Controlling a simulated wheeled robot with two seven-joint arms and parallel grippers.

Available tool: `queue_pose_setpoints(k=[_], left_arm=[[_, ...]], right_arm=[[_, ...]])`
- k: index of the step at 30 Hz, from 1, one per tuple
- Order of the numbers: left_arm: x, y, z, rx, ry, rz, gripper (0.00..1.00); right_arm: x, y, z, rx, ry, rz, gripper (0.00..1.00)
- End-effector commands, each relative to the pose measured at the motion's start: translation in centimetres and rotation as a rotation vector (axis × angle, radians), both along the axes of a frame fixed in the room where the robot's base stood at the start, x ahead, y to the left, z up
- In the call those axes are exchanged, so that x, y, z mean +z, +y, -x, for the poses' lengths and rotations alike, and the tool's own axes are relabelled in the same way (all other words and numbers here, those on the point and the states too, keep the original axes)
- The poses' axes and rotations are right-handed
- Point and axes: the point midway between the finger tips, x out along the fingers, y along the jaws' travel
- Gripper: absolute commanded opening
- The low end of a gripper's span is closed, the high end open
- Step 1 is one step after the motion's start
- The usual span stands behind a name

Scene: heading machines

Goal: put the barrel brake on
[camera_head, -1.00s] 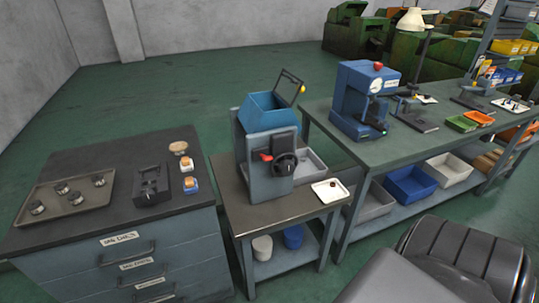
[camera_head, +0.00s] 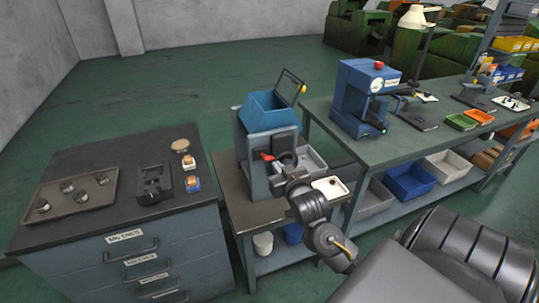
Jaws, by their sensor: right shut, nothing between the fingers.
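The small grey machine (camera_head: 258,180) with a blue hopper (camera_head: 268,112) stands on the middle bench. A red lever (camera_head: 267,157) sticks out on its front, and I cannot tell for sure whether this is the barrel brake. My right gripper (camera_head: 284,165) is at the machine's front, just right of the red lever. It is shut with nothing in it and covers most of the dark handwheel. Whether it touches the lever or wheel is too small to tell. My left gripper is out of view.
A white tray (camera_head: 331,188) lies right of the machine, close to my right arm. A grey bin (camera_head: 312,160) sits behind it. The left cabinet holds a tray of dies (camera_head: 75,205) and a black block (camera_head: 154,183). A blue press (camera_head: 358,100) stands on the right bench.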

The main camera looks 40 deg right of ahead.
Motion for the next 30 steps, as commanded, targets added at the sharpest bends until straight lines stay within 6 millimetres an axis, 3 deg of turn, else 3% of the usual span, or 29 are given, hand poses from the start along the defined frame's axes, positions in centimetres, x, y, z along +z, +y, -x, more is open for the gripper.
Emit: queue_pose_setpoints(k=[1,4,17,23,30], left_arm=[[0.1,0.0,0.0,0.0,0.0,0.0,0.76],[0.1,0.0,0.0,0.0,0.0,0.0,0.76],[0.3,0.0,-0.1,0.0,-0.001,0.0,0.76],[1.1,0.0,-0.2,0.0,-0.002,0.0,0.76],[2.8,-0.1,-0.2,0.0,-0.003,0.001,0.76]], right_arm=[[1.7,0.1,0.3,0.002,-0.031,-0.005,0.0],[3.5,0.1,0.7,0.003,-0.063,-0.013,0.0],[3.8,0.1,0.5,0.003,-0.07,-0.014,0.0],[3.8,-0.8,-1.8,0.002,-0.067,-0.01,0.0],[3.4,-2.5,-6.5,0.001,-0.067,-0.013,0.0]])
